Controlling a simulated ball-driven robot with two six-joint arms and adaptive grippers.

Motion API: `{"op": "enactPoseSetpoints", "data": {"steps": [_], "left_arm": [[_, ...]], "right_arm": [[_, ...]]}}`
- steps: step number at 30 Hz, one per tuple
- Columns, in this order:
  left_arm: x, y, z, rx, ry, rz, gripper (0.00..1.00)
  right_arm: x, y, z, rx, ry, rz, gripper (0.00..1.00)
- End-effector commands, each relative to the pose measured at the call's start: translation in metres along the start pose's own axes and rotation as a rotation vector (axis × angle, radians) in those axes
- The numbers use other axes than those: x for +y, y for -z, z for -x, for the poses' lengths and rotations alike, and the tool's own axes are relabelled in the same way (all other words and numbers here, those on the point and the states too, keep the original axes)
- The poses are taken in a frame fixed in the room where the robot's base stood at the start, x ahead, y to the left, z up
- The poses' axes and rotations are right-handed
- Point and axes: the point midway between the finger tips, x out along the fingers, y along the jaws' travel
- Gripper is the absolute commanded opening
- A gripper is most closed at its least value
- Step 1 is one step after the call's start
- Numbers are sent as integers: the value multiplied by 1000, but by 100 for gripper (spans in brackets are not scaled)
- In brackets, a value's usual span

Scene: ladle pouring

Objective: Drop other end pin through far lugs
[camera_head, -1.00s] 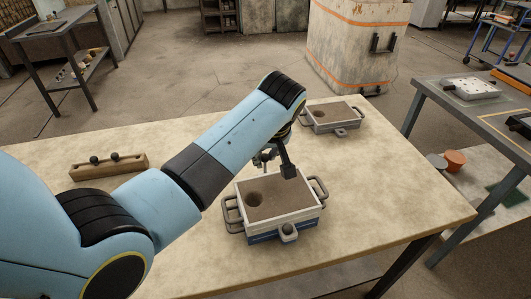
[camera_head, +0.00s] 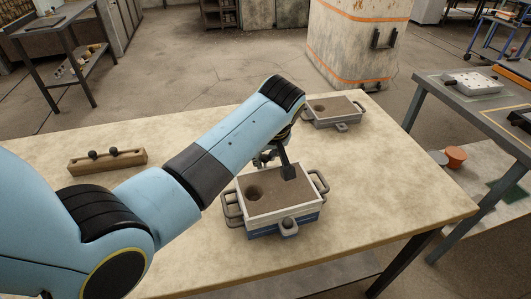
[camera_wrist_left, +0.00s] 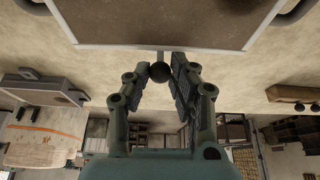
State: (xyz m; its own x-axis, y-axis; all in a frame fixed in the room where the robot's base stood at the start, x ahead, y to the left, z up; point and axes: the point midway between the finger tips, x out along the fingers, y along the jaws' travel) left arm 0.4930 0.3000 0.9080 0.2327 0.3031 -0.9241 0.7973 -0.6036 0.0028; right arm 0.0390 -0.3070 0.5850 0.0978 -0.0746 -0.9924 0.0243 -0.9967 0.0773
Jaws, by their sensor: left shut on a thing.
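The near moulding flask (camera_head: 270,232) stands on the table, with packed sand and one round hole in its top. A dark round pin knob (camera_head: 289,224) sits on its near lug. My left gripper (camera_head: 276,166) is over the far side of this flask. In the left wrist view it is shut on a pin with a dark ball knob (camera_wrist_left: 160,72), held between the fingertips. A short part of the shaft shows past the knob, close to the flask wall. The far lugs are hidden in the head view, and I cannot tell whether the pin is in them. My right gripper is out of view.
A second sand-filled flask (camera_head: 334,112) stands further back on the table (camera_head: 380,215). A wooden rack (camera_head: 108,161) with two dark-knobbed pins lies at the left. The table between rack and flask is crossed by my arm. Clear tabletop lies right of the flask.

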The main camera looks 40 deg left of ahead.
Motion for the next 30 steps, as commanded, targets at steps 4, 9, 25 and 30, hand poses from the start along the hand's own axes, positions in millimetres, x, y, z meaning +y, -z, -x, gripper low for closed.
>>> {"op": "enactPoseSetpoints", "data": {"steps": [4, 9, 25, 30], "left_arm": [[0, -1, -4, 0, 0, 0, 6], [0, -3, -8, 0, 0, 0, 6], [-1, -4, -7, -3, 2, 0, 63], [-1, -4, -7, -2, 2, 0, 75]], "right_arm": [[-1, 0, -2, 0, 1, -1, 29], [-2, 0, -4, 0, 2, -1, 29], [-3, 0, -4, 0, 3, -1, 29], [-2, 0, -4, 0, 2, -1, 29]]}}
